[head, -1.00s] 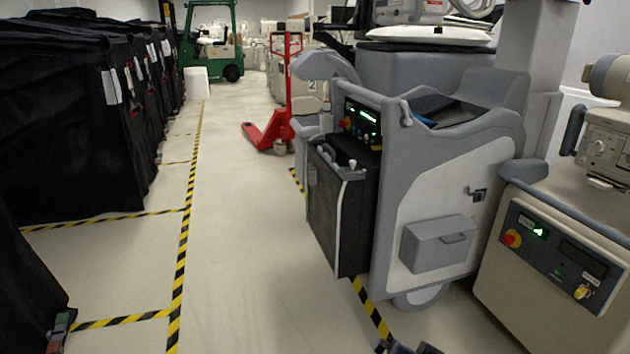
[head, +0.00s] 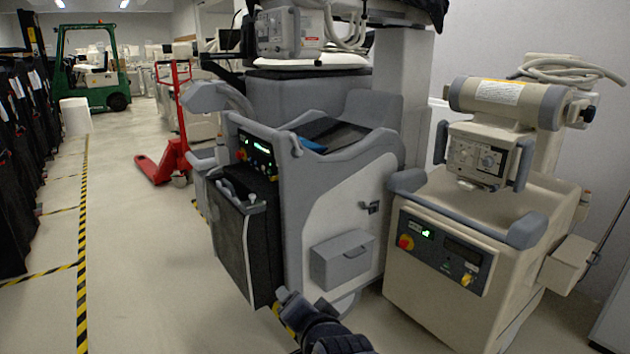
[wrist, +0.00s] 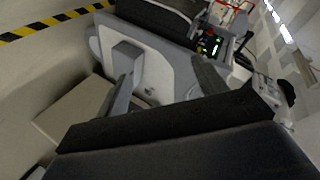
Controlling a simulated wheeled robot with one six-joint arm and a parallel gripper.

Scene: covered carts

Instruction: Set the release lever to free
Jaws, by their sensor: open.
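I cannot tell for sure which part is the release lever. A small dark latch or handle (head: 370,207) sits on the white side panel of the grey cart (head: 300,190); it looks small in the wrist view (wrist: 149,91). A yellow knob (head: 467,280) and a red knob (head: 405,242) are on the front panel of the beige cart (head: 440,310). My gripper (wrist: 166,88) is open and empty in the wrist view, its two fingers apart, facing the grey cart's side without visible contact. In the head view my arm shows at the bottom centre, in front of the grey cart.
A grey box (head: 342,257) juts from the grey cart's side, and the beige cart stands close to its right. A red pallet jack (head: 165,165) and green forklift (head: 92,75) are farther back. The floor aisle at left is clear, beside black covered carts (head: 20,180).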

